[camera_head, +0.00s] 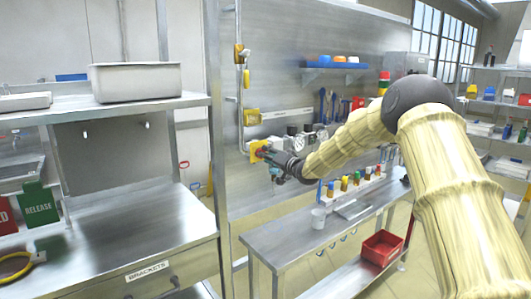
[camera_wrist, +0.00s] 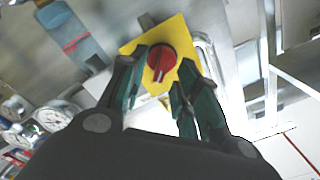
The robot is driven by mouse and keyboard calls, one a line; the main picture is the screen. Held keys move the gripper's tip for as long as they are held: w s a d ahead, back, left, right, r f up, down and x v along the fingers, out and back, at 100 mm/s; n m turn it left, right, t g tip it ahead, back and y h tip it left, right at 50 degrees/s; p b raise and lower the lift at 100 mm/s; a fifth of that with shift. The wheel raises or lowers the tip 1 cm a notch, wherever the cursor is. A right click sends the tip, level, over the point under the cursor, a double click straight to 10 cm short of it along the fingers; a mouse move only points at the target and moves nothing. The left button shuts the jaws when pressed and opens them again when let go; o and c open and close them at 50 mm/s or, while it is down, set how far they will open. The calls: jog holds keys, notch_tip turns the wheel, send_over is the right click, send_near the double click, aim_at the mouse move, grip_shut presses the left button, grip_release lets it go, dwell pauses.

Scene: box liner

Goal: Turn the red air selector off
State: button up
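The red air selector (camera_wrist: 161,61) is a round red knob with a pale pointer mark, set on a yellow plate (camera_wrist: 186,40) in the wrist view. In the head view its yellow plate (camera_head: 257,146) shows on the steel wall panel, with the knob mostly hidden by my gripper. My gripper (camera_wrist: 158,92) is open, its two green-tipped fingers apart on either side of the knob. The knob shows between and just beyond the fingertips. I cannot tell whether either finger touches it. In the head view my gripper (camera_head: 272,165) is at the panel.
Gauges (camera_head: 298,141) and fittings line the panel right of the selector. Another yellow plate (camera_head: 253,117) is above it. A steel post (camera_head: 217,150) stands to the left.

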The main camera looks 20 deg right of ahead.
jog(key=shift+x, duration=0.8)
jog(key=shift+a, duration=0.15)
grip_shut()
